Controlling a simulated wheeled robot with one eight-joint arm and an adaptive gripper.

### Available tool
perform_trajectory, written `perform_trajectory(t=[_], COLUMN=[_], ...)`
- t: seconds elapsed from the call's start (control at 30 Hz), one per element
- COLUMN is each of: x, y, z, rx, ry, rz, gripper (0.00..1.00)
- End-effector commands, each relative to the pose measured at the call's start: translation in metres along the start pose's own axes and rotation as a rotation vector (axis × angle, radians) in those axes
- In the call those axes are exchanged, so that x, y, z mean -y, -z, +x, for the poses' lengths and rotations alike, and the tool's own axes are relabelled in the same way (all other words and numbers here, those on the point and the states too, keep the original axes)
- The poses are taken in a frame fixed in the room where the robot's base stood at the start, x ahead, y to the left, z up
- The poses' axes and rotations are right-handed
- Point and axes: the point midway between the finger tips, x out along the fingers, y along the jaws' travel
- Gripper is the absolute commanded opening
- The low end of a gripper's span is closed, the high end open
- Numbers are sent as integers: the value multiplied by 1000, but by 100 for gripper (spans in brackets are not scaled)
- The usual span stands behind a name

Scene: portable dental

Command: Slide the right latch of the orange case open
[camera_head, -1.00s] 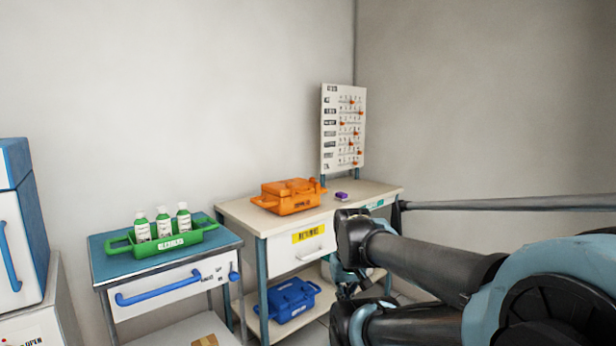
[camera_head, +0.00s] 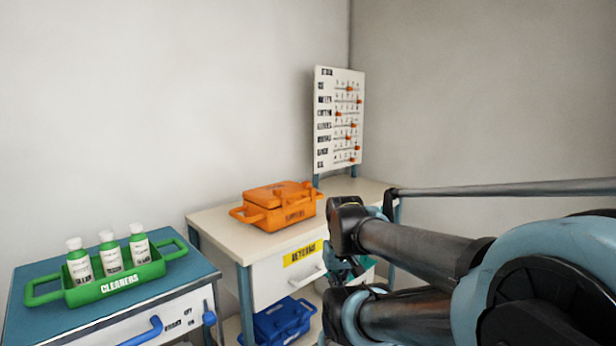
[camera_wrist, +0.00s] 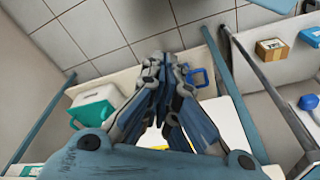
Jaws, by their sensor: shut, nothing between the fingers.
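The orange case (camera_head: 285,208) sits closed on the white bench top (camera_head: 215,225) in the head view. A label is on its front and orange handle-like parts stick out at both ends. Its right latch is too small to tell apart. My gripper (camera_wrist: 164,62) is shut and empty in the wrist view. In the head view, it hangs low in front of the bench, to the right of and below the case, partly hidden by my arm. It is apart from the case, which I cannot identify in the wrist view.
A green tray (camera_head: 118,283) with white bottles stands on the blue-topped cart at the left. A blue case (camera_head: 280,322) is on the lower shelf. A cardboard box (camera_wrist: 272,48) shows in the wrist view.

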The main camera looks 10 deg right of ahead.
Motion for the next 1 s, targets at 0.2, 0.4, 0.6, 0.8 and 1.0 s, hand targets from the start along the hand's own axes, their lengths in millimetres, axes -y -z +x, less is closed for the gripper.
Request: perform_trajectory(t=[0.2,0.4,0.6,0.8,1.0], x=[0,0,-6,-12,-17], y=[0,-5,25,88,157], z=[0,-7,-36,-86,-130], rx=[0,-10,-9,-12,-20], ry=[0,-1,-18,-55,-93], rz=[0,4,64,192,328], gripper=[0,0,0,0,0])
